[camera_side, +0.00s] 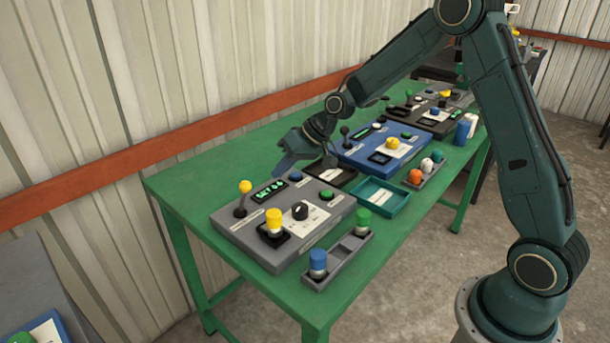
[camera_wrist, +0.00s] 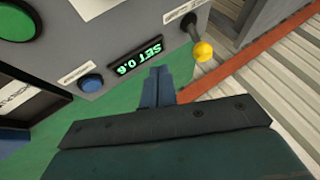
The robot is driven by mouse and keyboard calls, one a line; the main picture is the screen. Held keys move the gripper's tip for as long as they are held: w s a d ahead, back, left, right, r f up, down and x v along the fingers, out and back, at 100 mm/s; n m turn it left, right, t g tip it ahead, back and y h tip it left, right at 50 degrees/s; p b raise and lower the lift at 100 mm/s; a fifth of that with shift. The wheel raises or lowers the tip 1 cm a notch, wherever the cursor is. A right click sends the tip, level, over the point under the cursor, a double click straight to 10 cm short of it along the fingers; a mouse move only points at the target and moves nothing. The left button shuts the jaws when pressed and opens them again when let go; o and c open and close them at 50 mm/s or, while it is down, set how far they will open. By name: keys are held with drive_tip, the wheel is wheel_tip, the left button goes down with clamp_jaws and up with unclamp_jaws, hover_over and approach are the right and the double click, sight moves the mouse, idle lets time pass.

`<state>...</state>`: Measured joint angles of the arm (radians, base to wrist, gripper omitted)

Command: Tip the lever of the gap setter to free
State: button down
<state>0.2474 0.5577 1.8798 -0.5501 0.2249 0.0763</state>
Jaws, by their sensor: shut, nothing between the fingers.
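The gap setter is a grey panel (camera_side: 270,255) at the near end of the green table; it also shows in the wrist view (camera_wrist: 140,30). Its lever has a yellow ball (camera_side: 245,186) on a dark stem at the panel's back left corner. In the wrist view the lever ball (camera_wrist: 203,51) is right of my fingertips. A lit display (camera_wrist: 135,55) beside the lever reads SET 0.6. My gripper (camera_side: 283,168) is shut and empty, above the table behind the panel and apart from the lever. The label by the lever is too small to read.
The panel also carries a yellow-capped part (camera_side: 273,222), a black knob (camera_side: 299,211) and a blue button (camera_side: 295,176). A grey tray (camera_side: 325,270) stands in front. A blue panel (camera_side: 365,158) and teal tray (camera_side: 390,207) lie farther along. The barn wall is close behind the table.

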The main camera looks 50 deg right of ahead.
sight(243, 186)
drive_tip(key=a, duration=0.1)
drive_tip(key=w+a+f, duration=0.1)
drive_tip(key=shift+w+a+f, duration=0.1)
drive_tip(key=shift+w+a, duration=0.05)
drive_tip(key=shift+a, duration=0.15)
drive_tip(key=shift+w+a, duration=0.2)
drive_tip(key=shift+a, duration=0.85)
drive_tip(key=shift+a+r+h, duration=0.35)
drive_tip(key=shift+r+h, duration=0.05)
drive_tip(key=shift+a+r+n+h, duration=0.25)
drive_tip(key=shift+a+h, duration=0.2)
drive_tip(key=shift+a, duration=0.05)
drive_tip(key=shift+a+r+n+h, duration=0.25)
drive_tip(key=shift+a+h, duration=0.2)
drive_tip(key=shift+a, duration=0.05)
drive_tip(key=shift+a+r+n+h, duration=0.15)
drive_tip(key=shift+a+h, duration=0.4)
drive_tip(key=shift+h, duration=0.05)
drive_tip(key=shift+a+r+n+h, duration=0.15)
drive_tip(key=shift+a+h, duration=0.4)
drive_tip(key=shift+h, duration=0.05)
drive_tip(key=shift+a, duration=1.1)
drive_tip(key=shift+a, duration=0.15)
drive_tip(key=shift+r, duration=0.2)
drive_tip(key=shift+r, duration=0.65)
